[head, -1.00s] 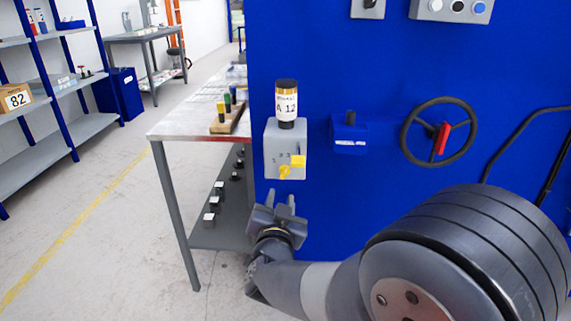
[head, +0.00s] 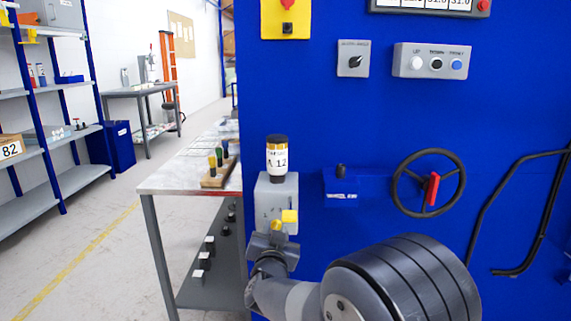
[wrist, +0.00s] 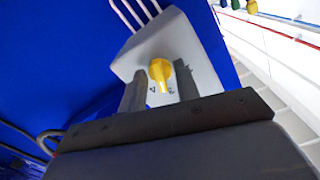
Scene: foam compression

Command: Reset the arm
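My gripper (head: 273,238) is in front of the grey box (head: 262,205) on the blue panel, just below its yellow knob (head: 288,217). In the wrist view, its two dark fingers (wrist: 158,88) stand apart with nothing held between them. The yellow knob (wrist: 160,70) shows between and beyond the fingertips; whether they touch the box (wrist: 178,45) cannot be told.
The blue panel (head: 330,110) carries a handwheel (head: 428,183) with a red handle, a small blue box (head: 340,188), and a button box (head: 434,62). A metal table (head: 180,180) stands left of it. Shelves (head: 40,205) line the left side; the floor between is clear.

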